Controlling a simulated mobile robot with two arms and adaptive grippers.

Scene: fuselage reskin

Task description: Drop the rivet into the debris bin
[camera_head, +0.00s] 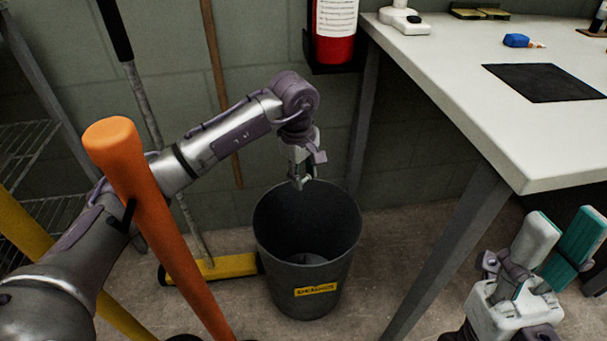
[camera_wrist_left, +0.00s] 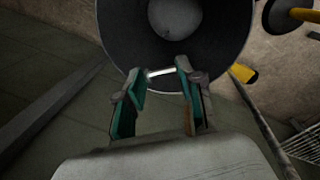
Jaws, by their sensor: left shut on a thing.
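The debris bin (camera_head: 307,245) is a dark round bucket with a yellow label, standing on the floor below the workbench. Its dark inside and rim also show in the left wrist view (camera_wrist_left: 222,45). My left gripper (camera_head: 300,182) points down over the bin's back rim area. In the left wrist view my left gripper (camera_wrist_left: 161,75) has its teal-padded fingers closed on a small pale bar, the rivet (camera_wrist_left: 160,72), held across between the tips, with the bin's opening behind it. In the head view the rivet is too small to make out. My right gripper (camera_head: 560,240) is open and empty at the lower right.
A white-topped workbench (camera_head: 430,60) with a dark mat (camera_head: 545,82) stands at the right. A red extinguisher (camera_head: 333,35) hangs behind the bin. A yellow broom head (camera_head: 215,268) lies left of the bin. An orange-handled tool (camera_head: 150,205) stands in front of my left arm.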

